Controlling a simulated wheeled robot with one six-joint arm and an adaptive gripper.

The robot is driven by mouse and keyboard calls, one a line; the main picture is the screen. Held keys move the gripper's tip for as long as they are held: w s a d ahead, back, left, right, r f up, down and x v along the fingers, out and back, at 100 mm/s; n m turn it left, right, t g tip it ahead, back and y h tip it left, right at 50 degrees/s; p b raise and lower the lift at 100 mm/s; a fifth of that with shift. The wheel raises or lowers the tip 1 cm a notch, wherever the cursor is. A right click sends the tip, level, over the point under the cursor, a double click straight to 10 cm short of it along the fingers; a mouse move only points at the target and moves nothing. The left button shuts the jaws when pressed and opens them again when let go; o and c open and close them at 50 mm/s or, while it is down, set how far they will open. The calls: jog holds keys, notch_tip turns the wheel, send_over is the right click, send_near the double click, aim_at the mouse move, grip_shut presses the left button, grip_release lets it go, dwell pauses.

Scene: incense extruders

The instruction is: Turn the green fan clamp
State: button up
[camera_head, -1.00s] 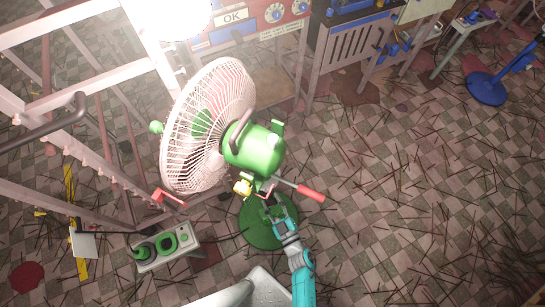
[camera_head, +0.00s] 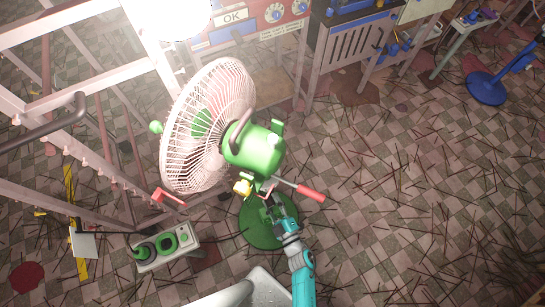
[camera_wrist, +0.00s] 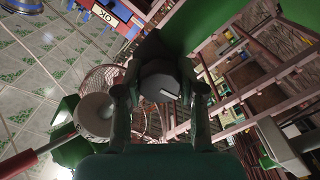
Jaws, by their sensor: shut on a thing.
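The green fan (camera_head: 258,148) with a pale wire cage (camera_head: 205,125) stands on a round green base (camera_head: 258,232). My gripper (camera_head: 272,205) is at the fan's stem, below the motor housing. In the wrist view, my gripper (camera_wrist: 162,95) has one finger on each side of a dark clamp (camera_wrist: 160,78) and is shut on it. The clamp's colour is hard to tell in the shade. In the head view my gripper and the stem overlap, so the clamp is mostly hidden. A red-handled rod (camera_head: 310,192) sticks out to the right just above my gripper.
A metal frame (camera_head: 100,80) stands close on the left. A pale box with green knobs (camera_head: 165,247) lies on the floor at lower left. The checked floor on the right is strewn with thin sticks.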

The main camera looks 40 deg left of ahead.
jog(key=o, duration=1.2)
jog(key=shift+c, duration=0.2)
jog(key=v, duration=1.2)
